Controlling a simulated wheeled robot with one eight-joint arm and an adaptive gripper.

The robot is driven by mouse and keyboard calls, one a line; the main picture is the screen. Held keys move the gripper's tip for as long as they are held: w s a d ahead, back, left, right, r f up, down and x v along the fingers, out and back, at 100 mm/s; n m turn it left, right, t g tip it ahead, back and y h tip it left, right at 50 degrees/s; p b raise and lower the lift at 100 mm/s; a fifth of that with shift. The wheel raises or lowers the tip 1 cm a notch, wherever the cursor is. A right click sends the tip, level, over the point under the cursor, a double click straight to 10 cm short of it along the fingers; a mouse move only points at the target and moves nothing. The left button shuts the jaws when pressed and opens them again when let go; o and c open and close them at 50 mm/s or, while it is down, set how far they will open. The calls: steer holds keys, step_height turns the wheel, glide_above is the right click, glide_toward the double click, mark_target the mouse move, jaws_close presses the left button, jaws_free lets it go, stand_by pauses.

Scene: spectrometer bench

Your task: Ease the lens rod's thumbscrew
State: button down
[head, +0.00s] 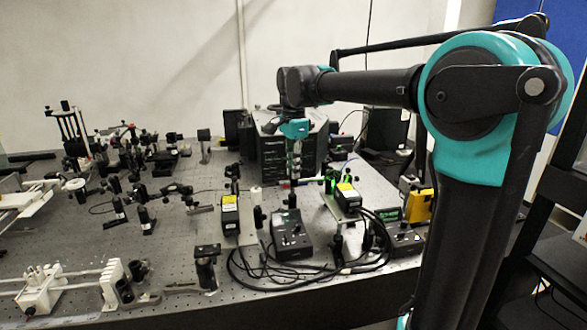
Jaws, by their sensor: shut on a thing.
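My gripper (293,178) hangs straight down from the end of my arm over the right half of the bench, in front of a black cabinet. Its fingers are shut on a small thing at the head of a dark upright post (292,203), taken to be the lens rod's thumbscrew. The thumbscrew itself is too small and too hidden by the fingers to make out. The lens cannot be told apart from the parts around it.
A black control box (291,236) stands just in front of the post. Yellow-labelled boxes (230,217) (348,197) flank it, with black cables (265,268) looping in front. The black cabinet (272,158) is close behind. Optical mounts crowd the left of the perforated bench (185,250).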

steer(key=n, duration=0.6)
steer(key=shift+n, duration=0.4)
steer(key=n, duration=1.2)
steer(key=shift+n, duration=0.3)
steer(key=n, duration=0.5)
steer(key=shift+n, duration=0.4)
steer(key=c, duration=1.5)
jaws_free()
